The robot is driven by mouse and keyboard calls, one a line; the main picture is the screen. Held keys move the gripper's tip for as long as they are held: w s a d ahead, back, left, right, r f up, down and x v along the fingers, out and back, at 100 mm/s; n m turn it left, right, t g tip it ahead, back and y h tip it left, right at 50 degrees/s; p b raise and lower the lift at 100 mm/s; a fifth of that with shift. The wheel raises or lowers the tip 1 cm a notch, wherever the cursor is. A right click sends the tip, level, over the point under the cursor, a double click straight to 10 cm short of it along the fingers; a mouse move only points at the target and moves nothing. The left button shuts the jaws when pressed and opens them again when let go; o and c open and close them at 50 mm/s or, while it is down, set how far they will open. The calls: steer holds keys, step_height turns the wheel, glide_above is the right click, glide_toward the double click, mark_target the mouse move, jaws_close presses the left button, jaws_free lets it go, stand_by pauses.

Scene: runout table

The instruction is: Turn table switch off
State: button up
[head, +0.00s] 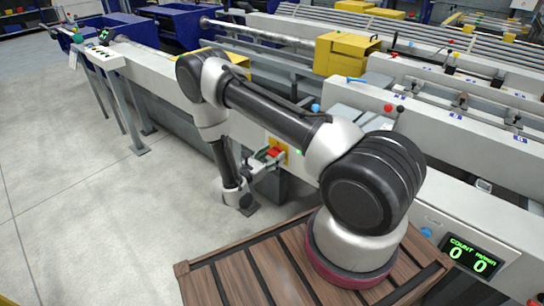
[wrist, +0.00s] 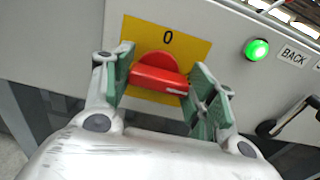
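The table switch (wrist: 158,75) is a red rotary handle on a yellow plate (wrist: 192,45) marked "0" at the top. In the wrist view its bar lies nearly level, tilted slightly down to the right. My gripper (wrist: 160,88) is open, with one green-padded finger at each end of the red bar. Whether the pads touch the bar I cannot tell. In the head view my gripper (head: 268,158) reaches the red switch (head: 274,152) on the front of the machine. A green lamp (wrist: 257,49) is lit to the right of the plate.
A "BACK" label (wrist: 294,56) and a black-ended lever (wrist: 267,127) are right of the switch. In the head view, a counter display (head: 470,256) reads 0 and 0 at the lower right. Open grey floor (head: 90,220) lies at the left.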

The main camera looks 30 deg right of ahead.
steer(key=shift+c, duration=1)
steer(key=shift+n, duration=0.3)
steer(key=n, duration=0.8)
steer(key=shift+w+a, duration=0.1)
steer(key=shift+w, duration=0.05)
steer(key=n, duration=0.4)
steer(key=shift+w+f+n, duration=0.1)
steer(key=shift+w+n, duration=0.05)
steer(key=shift+n, duration=2.55)
